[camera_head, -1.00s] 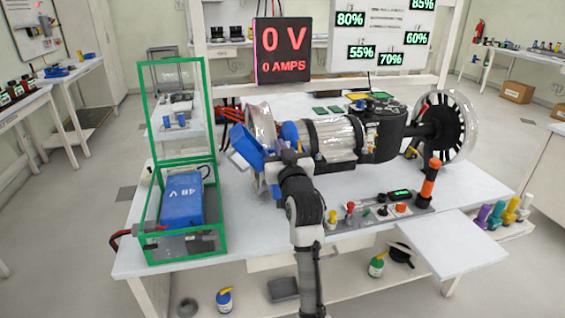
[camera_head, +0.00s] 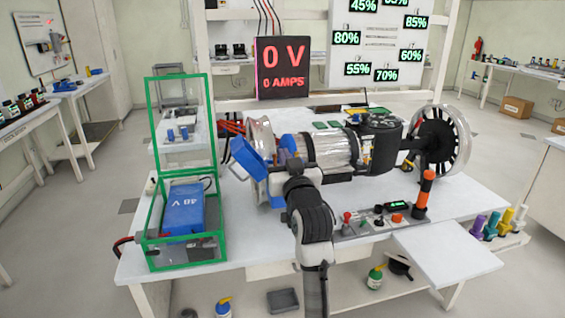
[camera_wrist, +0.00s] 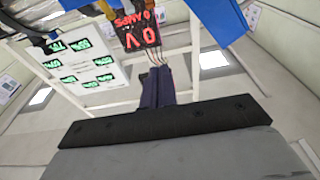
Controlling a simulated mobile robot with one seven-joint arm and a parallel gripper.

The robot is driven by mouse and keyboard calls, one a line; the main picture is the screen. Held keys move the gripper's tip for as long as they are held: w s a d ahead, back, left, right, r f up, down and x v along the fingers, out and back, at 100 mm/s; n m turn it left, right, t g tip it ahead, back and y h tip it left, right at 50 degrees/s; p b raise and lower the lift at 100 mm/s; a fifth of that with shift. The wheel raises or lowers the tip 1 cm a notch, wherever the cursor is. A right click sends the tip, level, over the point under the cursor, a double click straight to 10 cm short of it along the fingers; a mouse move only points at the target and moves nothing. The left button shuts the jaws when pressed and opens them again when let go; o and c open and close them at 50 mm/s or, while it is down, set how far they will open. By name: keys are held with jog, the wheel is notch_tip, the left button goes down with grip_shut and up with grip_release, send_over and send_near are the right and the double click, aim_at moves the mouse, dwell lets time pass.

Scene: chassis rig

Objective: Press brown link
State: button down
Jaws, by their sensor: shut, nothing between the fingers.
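I cannot make out a brown link in either view. My gripper (camera_wrist: 157,87) is shut and empty in the wrist view, its dark fingers together and pointing toward the wall displays. In the head view my arm reaches over the table's front edge, and its wrist hides most of the gripper. It is in front of the motor assembly (camera_head: 332,150), close to a tilted blue part (camera_head: 248,158). A blue part also shows at the top of the wrist view (camera_wrist: 212,22). I cannot tell whether the gripper touches anything.
A green-framed clear box (camera_head: 150,235) with a blue 48 V battery (camera_head: 184,208) stands at left, lid up. A control panel (camera_head: 350,229) with buttons and an orange-black post (camera_head: 424,195) are at right. A red "0 V, 0 AMPS" display (camera_head: 283,68) hangs behind.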

jog(key=shift+s+d+r+b, duration=0.15)
jog(key=shift+s+d+r, duration=0.2)
jog(key=shift+s, duration=0.45)
jog(key=shift+s+d+r+b, duration=0.15)
jog(key=shift+s+r, duration=0.25)
jog(key=shift+s, duration=0.4)
jog(key=shift+s+d+r+b, duration=0.15)
jog(key=shift+s+d+r, duration=0.2)
jog(key=shift+s, duration=0.45)
jog(key=shift+a, duration=0.1)
